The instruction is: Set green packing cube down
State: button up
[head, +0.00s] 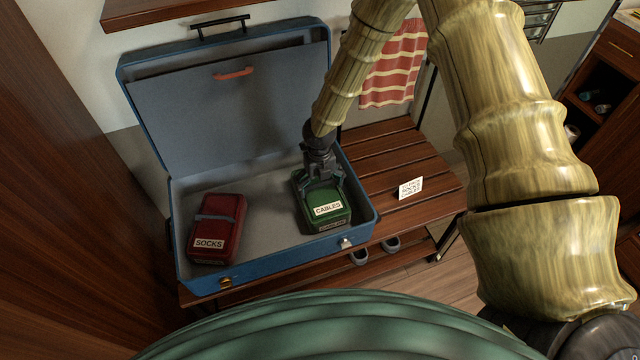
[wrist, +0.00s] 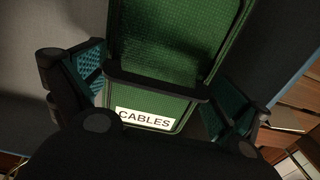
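The green packing cube (head: 314,218), labelled CABLES, is inside the right part of the open blue suitcase (head: 180,243). It appears to rest on the suitcase floor, close to the front right wall. My gripper (head: 322,184) is directly above it, pointing down. In the wrist view, the green cube (wrist: 150,103) lies between the two fingers, with a black strap across it. The teal finger pads are spread to either side and their inner faces show, so my gripper (wrist: 155,95) looks open. Contact at the pads' lower ends is hard to tell.
A red packing cube (head: 222,216) labelled SOCKS lies at the suitcase's left. The lid (head: 230,110) stands open behind. The suitcase sits on a slatted wooden bench (head: 385,165) with a small white card (head: 410,188). A striped towel (head: 398,70) hangs behind. Suitcase floor between the cubes is clear.

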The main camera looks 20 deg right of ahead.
jog(key=shift+r, duration=0.15)
notch_tip(320, 180, up, 12)
dwell(0.7)
dwell(1.3)
